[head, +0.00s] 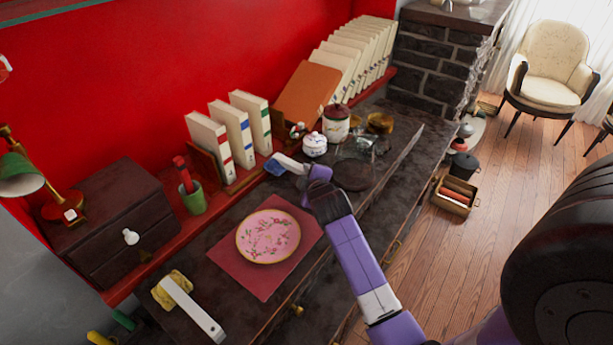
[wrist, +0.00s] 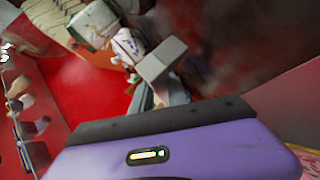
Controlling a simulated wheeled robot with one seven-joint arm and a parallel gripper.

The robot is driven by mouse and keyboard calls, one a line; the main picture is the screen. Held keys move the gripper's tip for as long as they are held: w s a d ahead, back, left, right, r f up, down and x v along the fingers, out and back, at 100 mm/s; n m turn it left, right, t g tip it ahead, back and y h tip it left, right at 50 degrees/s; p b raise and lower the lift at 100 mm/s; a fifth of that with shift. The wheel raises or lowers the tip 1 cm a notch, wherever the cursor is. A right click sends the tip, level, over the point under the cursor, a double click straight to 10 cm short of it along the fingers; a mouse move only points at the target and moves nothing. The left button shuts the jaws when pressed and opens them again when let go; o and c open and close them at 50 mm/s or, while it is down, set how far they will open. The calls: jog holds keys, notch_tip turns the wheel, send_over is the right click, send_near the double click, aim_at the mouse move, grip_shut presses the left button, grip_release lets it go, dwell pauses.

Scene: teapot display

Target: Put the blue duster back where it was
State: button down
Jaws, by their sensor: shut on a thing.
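The blue duster (head: 274,167) has a blue head and a pale handle. It is in the head view, over the back of the dark desk top, just left of a small white lidded pot (head: 315,144). My gripper (head: 307,171) is shut on its handle, with the blue head pointing left. In the wrist view a pale grey block (wrist: 160,59), apparently the handle's end, shows beyond my purple wrist. The blue head cannot be made out there. The head view does not show clearly whether the duster touches the desk.
A pink floral plate (head: 268,236) lies on a red mat (head: 262,288) in front. A yellow duster (head: 190,308) lies at front left. Upright books (head: 240,128) stand behind; a white jar (head: 336,122) and glassware (head: 362,146) stand close by on the right.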

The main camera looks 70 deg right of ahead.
jog(key=shift+f, duration=0.5)
jog(key=c, duration=1.3)
grip_release()
jog(key=shift+f, duration=0.1)
jog(key=b+v, duration=0.1)
jog(key=v, duration=1)
jog(key=shift+s+a, duration=0.1)
jog(key=shift+s, duration=0.05)
jog(key=shift+s+a+r, duration=0.2)
jog(key=shift+a+r, duration=0.05)
jog(key=shift+r, duration=0.05)
